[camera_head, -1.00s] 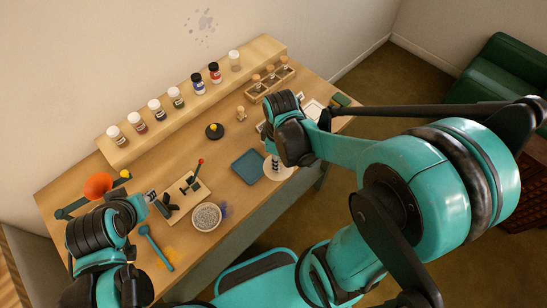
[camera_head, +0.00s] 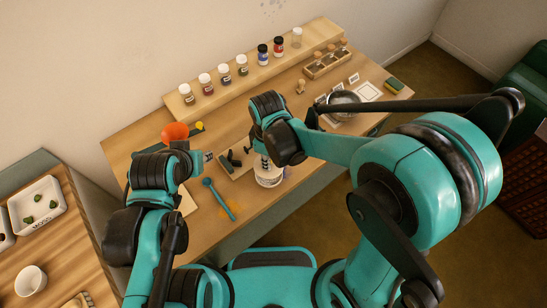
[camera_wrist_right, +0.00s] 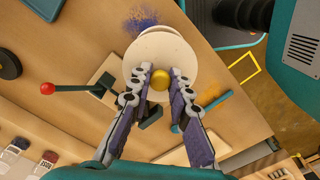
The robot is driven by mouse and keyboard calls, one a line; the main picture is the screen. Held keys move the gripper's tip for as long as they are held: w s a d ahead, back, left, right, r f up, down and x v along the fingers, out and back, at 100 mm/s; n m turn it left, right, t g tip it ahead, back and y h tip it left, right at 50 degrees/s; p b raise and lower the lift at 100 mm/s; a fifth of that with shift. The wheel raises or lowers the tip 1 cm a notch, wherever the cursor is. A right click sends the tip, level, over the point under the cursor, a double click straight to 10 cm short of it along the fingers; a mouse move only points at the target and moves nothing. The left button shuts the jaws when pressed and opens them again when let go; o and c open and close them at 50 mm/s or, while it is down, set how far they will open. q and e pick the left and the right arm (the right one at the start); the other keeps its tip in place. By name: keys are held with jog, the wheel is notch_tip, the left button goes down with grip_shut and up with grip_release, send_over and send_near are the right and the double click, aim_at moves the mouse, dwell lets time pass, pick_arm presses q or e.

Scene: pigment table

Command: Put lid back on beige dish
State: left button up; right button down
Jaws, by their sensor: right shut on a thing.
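My right gripper (camera_head: 262,158) is shut on the gold knob of a round cream lid (camera_wrist_right: 152,48). In the right wrist view the fingers (camera_wrist_right: 160,86) stand on either side of the knob (camera_wrist_right: 160,76). The pale beige dish (camera_head: 270,181) shows just under the lid in the head view, near the table's front edge. I cannot tell whether lid and dish touch. My left gripper (camera_head: 204,157) is over the table left of the dish; its fingers are too small to read.
A board with a dark clamp-like device (camera_head: 236,160) is close left of the dish. A blue spatula (camera_head: 220,198) lies by orange powder. A metal bowl (camera_head: 343,102) stands at right. Several jars line the rear shelf (camera_head: 215,100). A side table (camera_head: 60,245) is at left.

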jog(key=shift+f+b, duration=2.25)
jog(key=shift+f, duration=0.7)
jog(key=shift+f+b, duration=0.15)
jog(key=shift+b, duration=0.25)
jog(key=c, duration=0.9)
grip_release()
jog(key=shift+o, duration=0.2)
jog(key=shift+r+p, duration=2.7)
jog(key=shift+r, duration=0.9)
grip_shut()
